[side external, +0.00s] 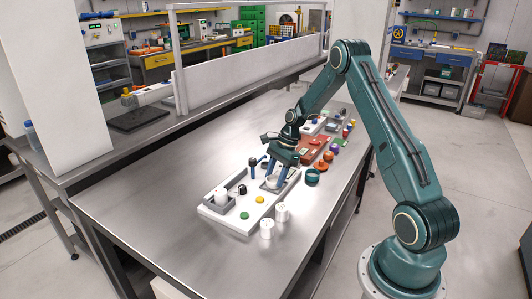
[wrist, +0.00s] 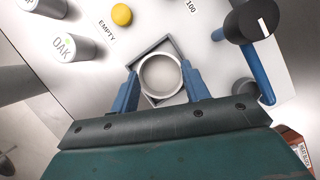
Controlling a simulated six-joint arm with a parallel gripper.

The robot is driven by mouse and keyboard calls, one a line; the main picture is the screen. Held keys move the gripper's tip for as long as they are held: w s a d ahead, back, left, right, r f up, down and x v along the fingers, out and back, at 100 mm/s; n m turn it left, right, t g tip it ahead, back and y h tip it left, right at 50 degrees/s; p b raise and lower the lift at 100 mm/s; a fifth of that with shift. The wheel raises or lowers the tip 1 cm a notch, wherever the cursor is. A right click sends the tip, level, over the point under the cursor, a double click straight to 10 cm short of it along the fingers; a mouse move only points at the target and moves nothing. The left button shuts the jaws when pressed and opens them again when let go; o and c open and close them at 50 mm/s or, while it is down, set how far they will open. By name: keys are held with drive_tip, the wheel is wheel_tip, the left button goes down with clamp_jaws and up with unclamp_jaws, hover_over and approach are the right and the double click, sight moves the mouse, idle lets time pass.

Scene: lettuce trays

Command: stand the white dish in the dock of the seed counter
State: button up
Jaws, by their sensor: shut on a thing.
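The white dish (wrist: 160,78) is round, with a raised rim, and sits between the two blue fingers of my gripper (wrist: 160,72) in the wrist view. My gripper is shut on it from both sides. The seed counter is a white panel (side external: 230,222) on the table; its surface also shows in the wrist view (wrist: 90,100). Its dock has a grey square frame (wrist: 151,49), whose corners show around the dish. The dish looks level and over or inside this frame; I cannot tell whether it touches the bottom. In the side view my gripper (side external: 272,178) is low over the panel.
A yellow button (wrist: 121,15) and a black-topped blue post (wrist: 250,22) flank the dock. White cups, one marked OAK (wrist: 76,47), stand at left; two cups (side external: 267,229) stand at the panel's front. A teal cup (side external: 312,177) is at right. The table's left is clear.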

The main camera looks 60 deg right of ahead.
drive_tip(key=shift+f, duration=0.3)
drive_tip(key=o, duration=1)
drive_tip(key=shift+s, duration=0.1)
drive_tip(key=shift+s+a, duration=0.1)
drive_tip(key=shift+w+r, duration=0.2)
drive_tip(key=shift+r, duration=3.55)
drive_tip(key=shift+r, duration=0.15)
